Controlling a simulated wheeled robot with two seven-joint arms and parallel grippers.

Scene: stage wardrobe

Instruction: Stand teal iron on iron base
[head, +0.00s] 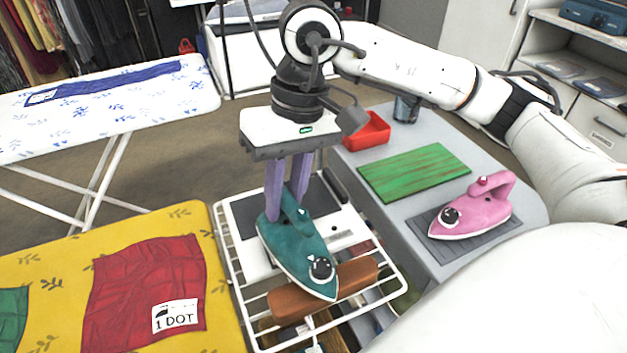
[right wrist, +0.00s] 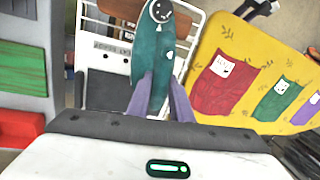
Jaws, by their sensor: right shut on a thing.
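The teal iron (head: 298,250) is between the purple fingers of my right gripper (head: 282,212), which is shut on its handle. The iron's nose points toward the front of the head view. It also shows in the right wrist view (right wrist: 152,60), between the fingers. It is over a white plate with dark panels (head: 246,222) on a wire rack, which looks like the iron base. The iron hides part of that plate, and I cannot tell whether they touch. My left gripper is not in view.
The white wire rack (head: 232,285) also holds a brown block (head: 350,285). A grey table at right bears a pink iron (head: 470,212) on a dark mat, a green board (head: 412,172) and a red bin (head: 368,132). A yellow ironing board (head: 60,260) with cloths stands left.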

